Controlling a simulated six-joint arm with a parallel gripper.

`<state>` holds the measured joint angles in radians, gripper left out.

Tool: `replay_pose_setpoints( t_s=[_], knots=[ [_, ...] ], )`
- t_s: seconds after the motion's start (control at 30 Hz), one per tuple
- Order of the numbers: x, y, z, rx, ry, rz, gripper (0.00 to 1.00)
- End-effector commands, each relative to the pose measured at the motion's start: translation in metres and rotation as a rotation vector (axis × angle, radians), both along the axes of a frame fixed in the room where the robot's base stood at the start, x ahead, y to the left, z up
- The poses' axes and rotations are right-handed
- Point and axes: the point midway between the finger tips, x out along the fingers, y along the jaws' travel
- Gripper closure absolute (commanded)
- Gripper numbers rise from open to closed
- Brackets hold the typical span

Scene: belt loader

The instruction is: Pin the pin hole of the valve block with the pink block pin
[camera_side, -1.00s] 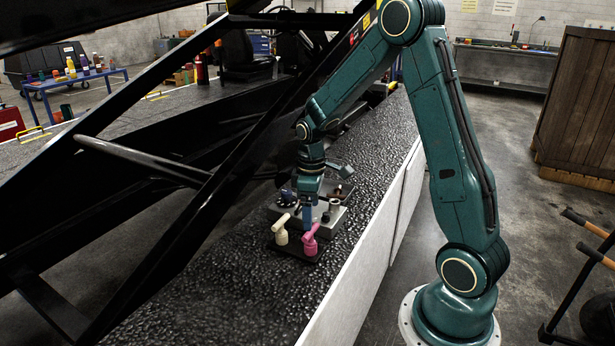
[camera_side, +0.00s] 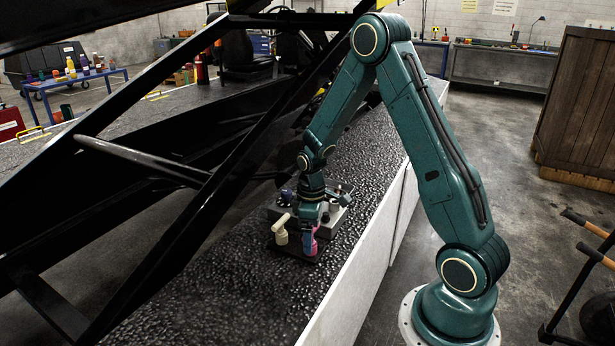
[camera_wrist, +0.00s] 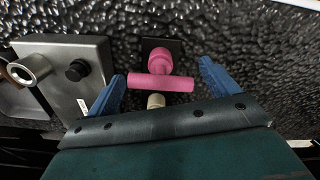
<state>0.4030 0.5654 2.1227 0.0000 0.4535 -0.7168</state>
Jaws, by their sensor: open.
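The pink block pin (camera_side: 310,248) stands on a small dark plate (camera_side: 291,252) on the belt, with a cream pin (camera_side: 281,231) to its left. In the wrist view the pink pin (camera_wrist: 160,74) has a T-shaped handle lying between my two blue fingers. My gripper (camera_wrist: 163,84) is open, with a gap on each side of the handle. In the side view my gripper (camera_side: 311,232) is low at the pink pin and partly covers it. The grey valve block (camera_side: 340,212) is just behind; it also shows at left in the wrist view (camera_wrist: 60,62). Its pin hole cannot be made out for certain.
The valve block bears a round metal fitting (camera_wrist: 28,70) and a black knob (camera_wrist: 77,70). Black loader beams (camera_side: 190,225) rise close on the left. The dark textured belt (camera_side: 215,290) is clear toward the front.

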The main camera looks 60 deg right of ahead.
Motion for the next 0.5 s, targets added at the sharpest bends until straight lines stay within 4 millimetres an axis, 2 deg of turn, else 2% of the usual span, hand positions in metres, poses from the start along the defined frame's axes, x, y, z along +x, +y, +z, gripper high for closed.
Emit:
replay_pose_setpoints(
  t_s=[0.23,0.5],
  knots=[
    [-0.002,0.0,-0.027,0.002,0.004,-0.001,0.13],
    [-0.001,0.0,-0.038,0.002,0.002,-0.002,0.13]
  ],
)
